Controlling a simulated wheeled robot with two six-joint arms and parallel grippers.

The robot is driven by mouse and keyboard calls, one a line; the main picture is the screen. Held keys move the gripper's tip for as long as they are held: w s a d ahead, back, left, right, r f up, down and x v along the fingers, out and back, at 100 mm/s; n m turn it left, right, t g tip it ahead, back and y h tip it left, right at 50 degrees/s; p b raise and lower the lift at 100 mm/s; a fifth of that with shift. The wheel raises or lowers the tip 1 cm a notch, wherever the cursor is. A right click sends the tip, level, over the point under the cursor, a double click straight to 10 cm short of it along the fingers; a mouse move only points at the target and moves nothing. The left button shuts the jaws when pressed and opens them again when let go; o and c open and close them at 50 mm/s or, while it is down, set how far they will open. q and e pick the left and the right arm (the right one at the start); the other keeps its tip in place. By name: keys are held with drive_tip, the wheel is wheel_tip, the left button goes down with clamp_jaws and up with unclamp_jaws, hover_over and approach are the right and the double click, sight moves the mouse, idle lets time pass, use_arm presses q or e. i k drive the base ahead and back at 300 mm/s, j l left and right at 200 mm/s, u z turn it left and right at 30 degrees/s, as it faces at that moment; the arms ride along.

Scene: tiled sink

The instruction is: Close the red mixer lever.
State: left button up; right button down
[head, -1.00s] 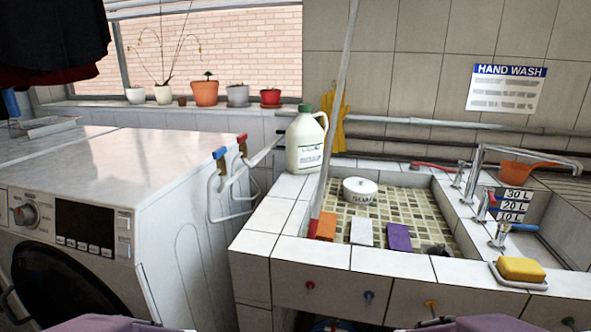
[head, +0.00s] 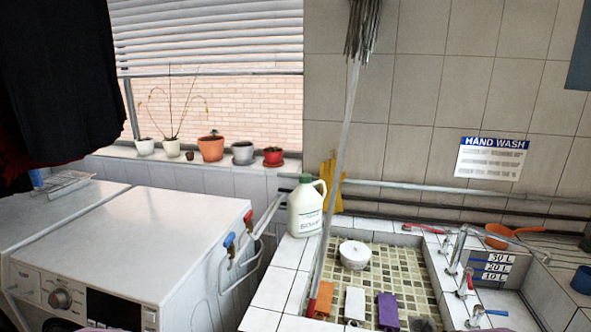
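A long red lever (head: 427,228) points left from a chrome fitting at the back right of the tiled sink. A second red handle (head: 470,279) sits on a chrome tap nearer the front, seen nearly end-on. A blue lever (head: 495,312) points right from the front tap. I cannot tell for certain which red one is the mixer lever. The chrome spout (head: 459,248) rises between the two red ones. Neither gripper is in view; only a sliver of my purple arm covers shows at the bottom edge.
The tiled basin (head: 289,258) holds a white round tub (head: 354,254) and orange, white and purple blocks. A mop (head: 346,130) leans in it. A white jug (head: 306,207) stands on its back left corner. The washing machine (head: 180,235) is at left. An orange scoop (head: 500,238) lies at right.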

sight(468, 272)
drive_tip(key=z, duration=1.35)
